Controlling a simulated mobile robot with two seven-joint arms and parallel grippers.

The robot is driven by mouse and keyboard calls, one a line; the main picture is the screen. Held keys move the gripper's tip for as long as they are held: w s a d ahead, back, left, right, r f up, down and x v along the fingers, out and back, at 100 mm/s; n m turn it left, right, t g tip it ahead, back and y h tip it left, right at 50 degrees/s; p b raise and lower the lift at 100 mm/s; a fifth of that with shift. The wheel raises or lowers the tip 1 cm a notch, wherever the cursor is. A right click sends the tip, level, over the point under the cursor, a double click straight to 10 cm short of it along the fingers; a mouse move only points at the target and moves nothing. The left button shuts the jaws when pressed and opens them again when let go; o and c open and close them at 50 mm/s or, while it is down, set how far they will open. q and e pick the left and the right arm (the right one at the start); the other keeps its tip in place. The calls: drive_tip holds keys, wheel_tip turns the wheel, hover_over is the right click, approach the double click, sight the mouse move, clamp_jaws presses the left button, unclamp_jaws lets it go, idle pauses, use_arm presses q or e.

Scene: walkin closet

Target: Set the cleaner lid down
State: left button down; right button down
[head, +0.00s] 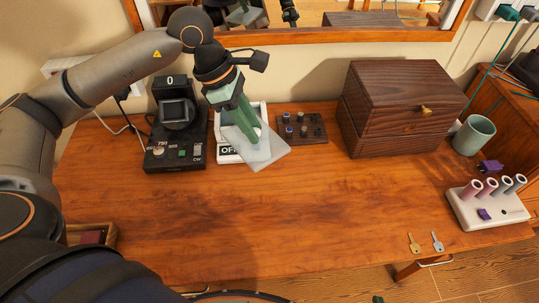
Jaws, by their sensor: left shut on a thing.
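My left gripper (250,136) comes down from the upper left, over the middle back of the wooden table. It is shut on the cleaner lid (266,154), a pale, see-through flat panel held tilted. The lid overlaps the white cleaner (227,154), which has a dark "OFF" label on its front. The gripper and lid hide much of the cleaner. I cannot tell whether the lid touches the cleaner or the table. My right gripper is not directly in view.
A black machine (175,147) stands left of the cleaner. A small dark tray with knobs (314,128) and a dark wooden box (398,110) stand right. Further right are a grey-green cup (474,135), a white roll holder (490,207) and two keys (437,241). The table's front middle is clear.

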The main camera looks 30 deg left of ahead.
sight(251, 159)
use_arm(q)
drive_tip(key=m, duration=0.2)
drive_tip(key=d+m+g, duration=0.1)
drive_tip(key=s+f+m+g, duration=0.1)
drive_tip(key=m, duration=0.1)
drive_tip(key=shift+d+m, duration=0.3)
drive_tip(key=m, duration=0.2)
drive_tip(key=m+g, duration=0.1)
drive_tip(key=s+d+f+m+g+y, duration=0.1)
drive_tip(key=m, duration=0.1)
drive_tip(key=shift+m, duration=0.3)
drive_tip(key=m, duration=0.2)
drive_tip(key=m+g+y, duration=0.1)
drive_tip(key=shift+s+d+f+m, duration=0.1)
drive_tip(key=shift+s+f+m, duration=0.2)
drive_tip(key=shift+s, duration=0.1)
drive_tip(key=m+y, duration=0.1)
drive_tip(key=m, duration=0.3)
drive_tip(key=shift+s+f+m+g+y, duration=0.2)
drive_tip(key=shift+s+m+g+y, duration=0.2)
drive_tip(key=shift+s+m, duration=0.15)
drive_tip(key=shift+m, duration=0.65)
drive_tip(key=shift+s+a+y, duration=0.2)
drive_tip(key=shift+a+y, duration=0.05)
drive_tip(key=shift+y, duration=0.05)
